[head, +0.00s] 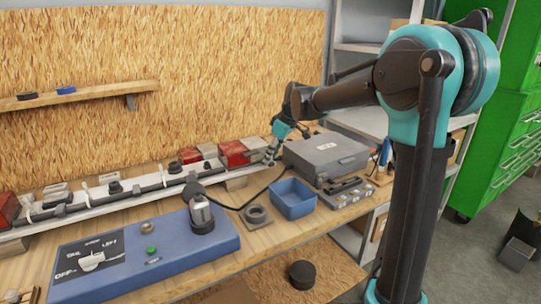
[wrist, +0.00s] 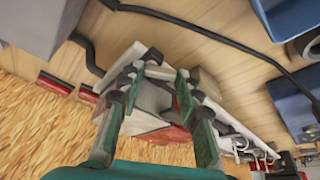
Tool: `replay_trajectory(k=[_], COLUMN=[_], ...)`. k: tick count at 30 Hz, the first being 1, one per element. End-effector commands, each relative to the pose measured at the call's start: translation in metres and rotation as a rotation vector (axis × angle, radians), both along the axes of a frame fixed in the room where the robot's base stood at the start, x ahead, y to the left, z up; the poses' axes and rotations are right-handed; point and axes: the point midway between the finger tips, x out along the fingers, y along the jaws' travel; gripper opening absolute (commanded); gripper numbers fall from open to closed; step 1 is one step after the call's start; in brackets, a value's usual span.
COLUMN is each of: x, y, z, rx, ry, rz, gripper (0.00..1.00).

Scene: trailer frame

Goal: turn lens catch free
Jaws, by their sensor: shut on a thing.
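The trailer frame is a long pale bar (head: 140,194) along the back of the bench, carrying red lenses and pale grey blocks. My gripper (head: 270,157) is at the bar's right end, pointing down, just right of a red lens (head: 233,153) and a pale block (head: 255,144). In the wrist view my gripper (wrist: 155,82) has its fingers around a pale grey piece (wrist: 150,98), and is shut on it. A red lens (wrist: 172,134) shows just below that piece. The fingers hide the contact, and I cannot make out the catch or which way it is turned.
A blue control box (head: 150,255) fills the front left. A black cable (wrist: 215,38) runs close by the gripper.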

Motion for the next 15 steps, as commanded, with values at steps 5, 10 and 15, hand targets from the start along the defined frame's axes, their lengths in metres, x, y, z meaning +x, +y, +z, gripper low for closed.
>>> replay_trajectory(k=[5, 10, 15], x=[0.0021, 0.0037, 0.0052], y=[-0.0029, -0.0052, -0.0066], z=[0.0002, 0.0003, 0.0001], rx=[0.000, 0.001, 0.001], ry=[0.001, 0.001, 0.001], rz=[0.167, 0.328, 0.488], gripper=[0.05, 0.05, 0.05])
